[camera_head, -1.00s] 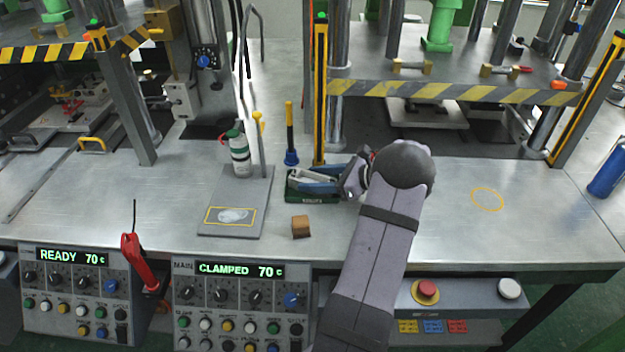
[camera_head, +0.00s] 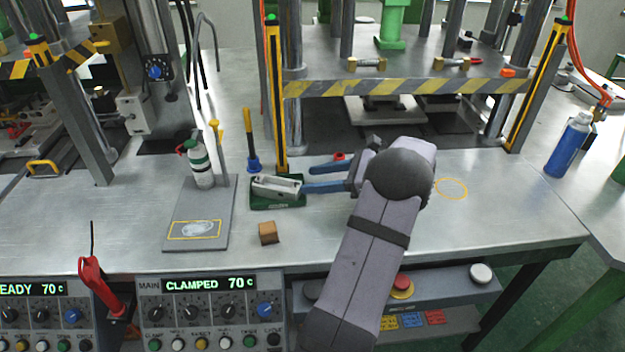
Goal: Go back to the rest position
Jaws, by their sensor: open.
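My gripper (camera_head: 312,178) shows two parallel blue fingers pointing left, spread apart with nothing between them. Its fingertips are just right of a small green tray (camera_head: 262,205); the lower finger overlaps the tray's right edge in the picture, and I cannot tell if they touch. A pale metal part (camera_head: 277,186) lies in the tray. My arm reaches up from the bottom of the picture, over the front of the bench, and hides part of the table behind it.
A striped press (camera_head: 400,88) stands behind. The bench at right, around a yellow ring (camera_head: 451,189), is clear. A blue canister (camera_head: 569,143) is far right.

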